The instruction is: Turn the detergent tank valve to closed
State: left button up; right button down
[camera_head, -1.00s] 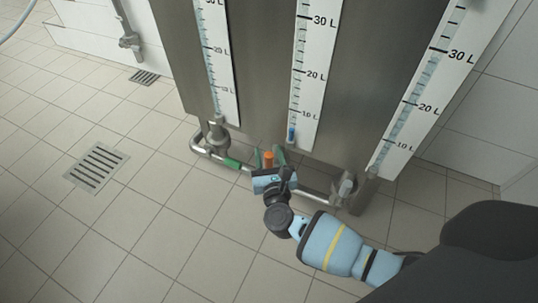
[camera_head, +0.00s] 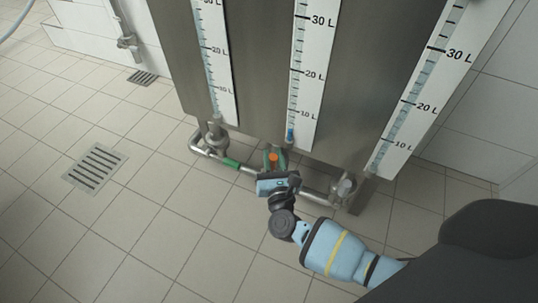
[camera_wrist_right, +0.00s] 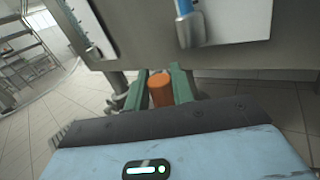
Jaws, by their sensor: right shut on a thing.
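The orange valve handle (camera_head: 273,158) sits on the pipe under the tank's middle gauge. It also shows in the wrist view as an orange cylinder (camera_wrist_right: 160,90) between two green fingers. My right gripper (camera_head: 274,162) is shut on this handle, reaching it from the front and low. The same gripper shows in the wrist view (camera_wrist_right: 160,80) with a finger on each side of the handle. The valve body is mostly hidden behind the gripper. No label reading detergent is in view. My left gripper is not in view.
The steel tank (camera_head: 262,80) rises right behind the handle, with several level gauges. A metal pipe (camera_head: 316,196) runs along its foot, with a green part (camera_head: 231,163) to the left. A floor drain (camera_head: 95,167) lies left. The tiled floor in front is clear.

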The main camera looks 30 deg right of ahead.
jog(key=shift+s+d+f+m+t+h, duration=0.35)
jog(key=shift+s+d+m+h, duration=0.25)
jog(key=shift+m, duration=0.35)
jog(key=shift+s+d+f+m+t+h, duration=0.35)
jog(key=shift+s+m, duration=0.4)
jog(key=shift+m, duration=0.25)
jog(key=shift+s+d+f+m+t+h, duration=0.3)
jog(key=shift+s+d+m+t+h, duration=0.25)
jog(key=shift+m, duration=0.4)
jog(key=shift+s, duration=0.1)
jog(key=c, duration=1.2)
grip_release()
jog(key=shift+c, duration=0.2)
jog(key=p+v, duration=0.1)
jog(key=v, duration=0.6)
jog(key=shift+s, duration=0.4)
jog(key=shift+a, duration=0.15)
